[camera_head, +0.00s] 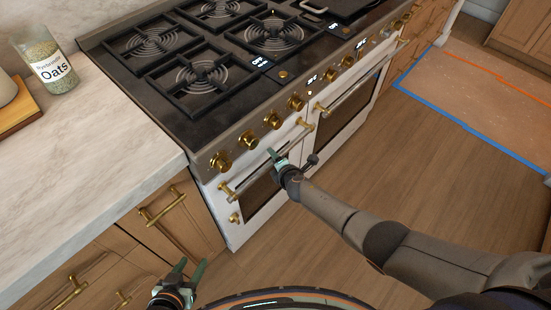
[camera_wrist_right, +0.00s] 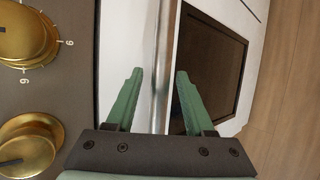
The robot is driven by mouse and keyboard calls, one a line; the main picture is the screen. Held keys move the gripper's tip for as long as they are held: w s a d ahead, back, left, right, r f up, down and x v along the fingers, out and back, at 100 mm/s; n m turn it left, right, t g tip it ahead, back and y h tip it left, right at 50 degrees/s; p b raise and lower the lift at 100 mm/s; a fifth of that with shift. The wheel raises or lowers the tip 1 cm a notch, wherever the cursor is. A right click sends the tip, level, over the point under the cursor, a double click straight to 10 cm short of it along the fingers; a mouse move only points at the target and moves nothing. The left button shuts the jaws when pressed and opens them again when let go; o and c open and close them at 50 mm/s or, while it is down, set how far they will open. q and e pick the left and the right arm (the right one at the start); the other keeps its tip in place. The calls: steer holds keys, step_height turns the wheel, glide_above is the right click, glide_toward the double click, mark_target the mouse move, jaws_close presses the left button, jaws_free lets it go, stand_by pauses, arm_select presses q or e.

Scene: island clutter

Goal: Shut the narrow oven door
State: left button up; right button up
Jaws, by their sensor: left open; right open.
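The narrow oven door (camera_head: 243,207) is the left, white door of the range, with a dark window and a long bar handle (camera_head: 250,178) on brass mounts. It looks flush or nearly flush with the range front; I cannot tell if a small gap remains. My right gripper (camera_head: 277,160) is at this handle. In the right wrist view its open green fingers (camera_wrist_right: 160,74) lie on either side of the handle bar (camera_wrist_right: 162,50), with the dark window (camera_wrist_right: 210,65) beyond. My left gripper (camera_head: 189,268) is open and empty, low in front of the wooden cabinets.
Brass knobs (camera_head: 248,140) line the range front above the doors. The wider oven door (camera_head: 345,110) is to the right. An oats jar (camera_head: 52,65) stands on the marble counter (camera_head: 110,140). The wooden floor (camera_head: 430,160) in front is clear.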

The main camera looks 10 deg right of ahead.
steer(key=shift+d, duration=0.1)
steer(key=p+v, duration=0.4)
steer(key=v, duration=0.8)
steer(key=shift+s+r, duration=0.2)
stand_by(0.6)
steer(key=s+d+m+g, duration=0.1)
steer(key=s+d+m, duration=0.2)
steer(key=s+m, duration=0.7)
steer(key=s+d+m+g, duration=0.1)
steer(key=s+d+m, duration=0.2)
steer(key=s+m, duration=0.6)
steer(key=shift+s+r+m, duration=0.4)
steer(key=shift+m, duration=0.7)
